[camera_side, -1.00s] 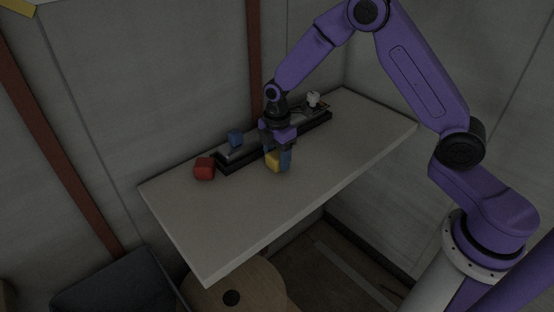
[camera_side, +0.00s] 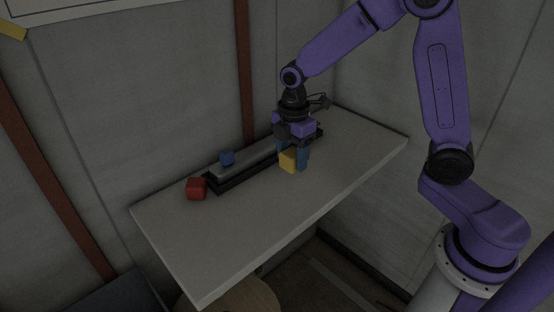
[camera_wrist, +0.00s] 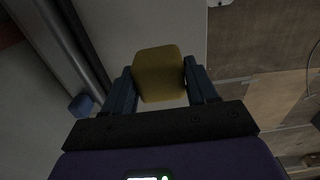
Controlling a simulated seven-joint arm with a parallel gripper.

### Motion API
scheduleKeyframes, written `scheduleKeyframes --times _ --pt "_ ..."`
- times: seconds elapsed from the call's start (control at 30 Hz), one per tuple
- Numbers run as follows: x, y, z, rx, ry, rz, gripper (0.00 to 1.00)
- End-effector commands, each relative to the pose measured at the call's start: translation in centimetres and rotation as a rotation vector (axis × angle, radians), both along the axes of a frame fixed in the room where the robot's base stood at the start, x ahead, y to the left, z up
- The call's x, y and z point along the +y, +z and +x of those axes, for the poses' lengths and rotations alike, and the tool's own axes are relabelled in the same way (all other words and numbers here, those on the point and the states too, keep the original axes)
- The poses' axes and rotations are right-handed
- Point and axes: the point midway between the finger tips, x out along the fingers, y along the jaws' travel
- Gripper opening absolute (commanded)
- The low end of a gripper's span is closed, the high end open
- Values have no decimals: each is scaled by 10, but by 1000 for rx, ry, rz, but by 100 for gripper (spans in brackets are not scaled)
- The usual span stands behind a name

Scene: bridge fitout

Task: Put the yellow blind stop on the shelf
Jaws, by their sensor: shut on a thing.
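My gripper (camera_side: 291,158) is shut on the yellow blind stop (camera_side: 288,160), a small block with rounded edges. In the wrist view the blind stop (camera_wrist: 158,72) sits between the two blue fingers of my gripper (camera_wrist: 160,85). The pale shelf (camera_side: 240,215) lies under it, and its bare surface (camera_wrist: 135,25) shows beyond the block in the wrist view. The blind stop is over the front side of the dark rail. I cannot tell whether its underside touches the shelf.
A long dark rail (camera_side: 232,176) runs along the wall side of the shelf, with a blue block (camera_side: 227,157) on it. A red block (camera_side: 196,188) is at its left end. The shelf's front left is clear. In the wrist view the floor (camera_wrist: 255,45) shows past the shelf edge.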

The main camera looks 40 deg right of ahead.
Motion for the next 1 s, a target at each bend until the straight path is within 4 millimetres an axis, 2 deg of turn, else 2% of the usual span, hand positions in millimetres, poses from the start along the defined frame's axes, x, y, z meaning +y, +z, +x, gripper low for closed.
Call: scheduleKeyframes --times 0.2,0.4,0.53,0.67,0.77,0.87,1.0 --pt "-6 17 -37 -3 0 1 21" --pt "-10 26 -56 -3 0 1 21" --pt "-12 29 -62 -1 -2 0 21" --pt "-23 31 -51 -2 -7 1 21" --pt "-43 32 -32 -1 -11 0 21" --pt "-74 33 -8 -1 -15 0 21" --pt "-129 34 20 -1 -15 1 21"
